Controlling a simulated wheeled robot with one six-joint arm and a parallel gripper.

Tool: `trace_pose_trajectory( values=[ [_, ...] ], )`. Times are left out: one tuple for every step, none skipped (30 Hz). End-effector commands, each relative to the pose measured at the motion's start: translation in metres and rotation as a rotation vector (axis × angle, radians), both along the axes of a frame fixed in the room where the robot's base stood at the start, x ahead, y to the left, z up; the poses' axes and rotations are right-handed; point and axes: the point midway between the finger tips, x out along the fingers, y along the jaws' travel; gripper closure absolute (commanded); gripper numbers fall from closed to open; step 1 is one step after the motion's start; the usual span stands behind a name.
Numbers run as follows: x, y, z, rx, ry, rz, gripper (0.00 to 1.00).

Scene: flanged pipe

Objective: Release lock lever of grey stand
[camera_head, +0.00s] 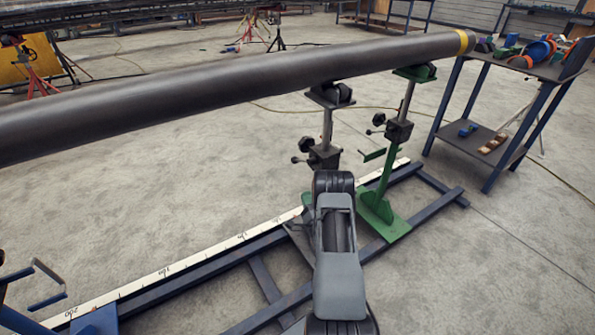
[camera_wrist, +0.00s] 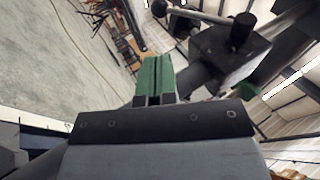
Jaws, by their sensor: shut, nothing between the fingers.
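The grey stand (camera_head: 324,128) carries a roller head under the pipe. Its dark clamp block (camera_head: 323,158) has black ball-ended handles (camera_head: 306,144) on its left side; I cannot tell which is the lock lever. Its base is partly hidden by my arm. In the wrist view a dark clamp block (camera_wrist: 222,48), apparently the same one, shows upper right, with a black knob (camera_wrist: 243,30) and a rod ending in a ball (camera_wrist: 159,8). My gripper (camera_wrist: 155,64) is shut and empty, its green fingers left of the block and apart from the knobs. It is hidden in the head view.
A long dark pipe (camera_head: 210,85) crosses above. A green stand (camera_head: 378,190) with similar knobs stands just behind right. Both stands are on a blue rail frame (camera_head: 222,262) with a white scale (camera_head: 190,259). A tool table (camera_head: 500,128) stands at right.

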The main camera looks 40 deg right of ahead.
Motion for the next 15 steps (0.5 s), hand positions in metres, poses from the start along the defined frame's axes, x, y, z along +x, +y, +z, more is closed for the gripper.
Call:
trace_pose_trajectory(
  values=[
    [0.009,-0.002,0.004,-0.003,-0.004,0.002,1.00],
    [0.014,-0.003,0.006,-0.004,-0.004,0.003,1.00],
    [0.020,-0.005,0.010,-0.004,-0.004,0.003,1.00],
    [0.025,-0.006,0.013,-0.003,-0.005,0.002,1.00],
    [0.030,-0.008,0.015,-0.003,-0.005,0.002,1.00],
    [0.037,-0.010,0.018,-0.003,-0.004,0.002,1.00],
    [0.042,-0.011,0.021,-0.004,-0.004,0.003,1.00],
    [0.047,-0.012,0.024,-0.004,-0.004,0.003,1.00],
    [0.053,-0.014,0.027,-0.002,-0.004,0.002,1.00],
    [0.058,-0.016,0.029,-0.003,-0.004,0.001,1.00],
    [0.062,-0.017,0.032,-0.003,-0.004,0.001,1.00],
    [0.067,-0.019,0.035,-0.003,-0.004,0.001,1.00],
    [0.071,-0.020,0.037,-0.003,-0.004,0.001,1.00],
    [0.075,-0.020,0.038,-0.002,-0.003,0.001,1.00],
    [0.079,-0.022,0.040,-0.002,-0.003,0.001,1.00]
  ],
)
